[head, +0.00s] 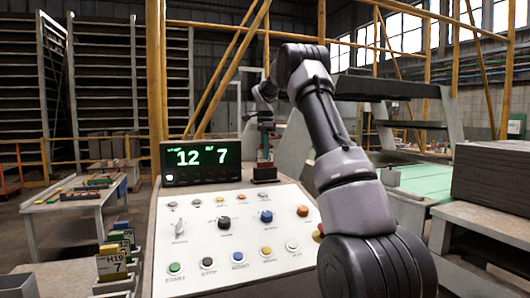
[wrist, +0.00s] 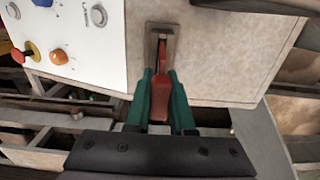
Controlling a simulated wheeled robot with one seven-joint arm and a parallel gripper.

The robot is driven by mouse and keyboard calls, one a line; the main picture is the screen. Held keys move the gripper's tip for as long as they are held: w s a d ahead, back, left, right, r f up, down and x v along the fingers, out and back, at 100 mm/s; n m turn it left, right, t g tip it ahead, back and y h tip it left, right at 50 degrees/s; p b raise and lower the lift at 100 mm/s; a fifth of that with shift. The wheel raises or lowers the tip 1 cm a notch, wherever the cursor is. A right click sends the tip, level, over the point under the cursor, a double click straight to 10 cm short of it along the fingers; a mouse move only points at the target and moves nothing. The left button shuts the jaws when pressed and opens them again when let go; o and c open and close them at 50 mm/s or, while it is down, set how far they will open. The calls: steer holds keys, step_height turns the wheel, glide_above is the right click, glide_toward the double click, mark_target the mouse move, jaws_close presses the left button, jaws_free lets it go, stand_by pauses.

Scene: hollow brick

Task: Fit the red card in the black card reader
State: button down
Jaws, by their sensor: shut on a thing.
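My gripper (wrist: 160,82) has green fingers and is shut on the red card (wrist: 161,100). The card's far end reaches over a narrow framed slot (wrist: 162,30) in the wrist view. I cannot tell whether its tip is inside the slot or just in front of it. In the head view, the black card reader (head: 264,173) stands at the console's back right corner. My gripper (head: 264,156) is small there, directly above the reader, with the card mostly hidden.
The white control panel (head: 232,257) carries several coloured buttons and knobs. A display (head: 201,160) reading 12 and 7 stands left of the reader. A side table (head: 75,199) with coloured pieces and a row of card holders (head: 112,265) are at the left.

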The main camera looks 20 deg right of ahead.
steer(key=shift+f, duration=0.6)
steer(key=c, duration=0.7)
jaws_free()
step_height(320, 180, up, 10)
steer(key=shift+f, duration=0.1)
steer(key=shift+r, duration=0.5)
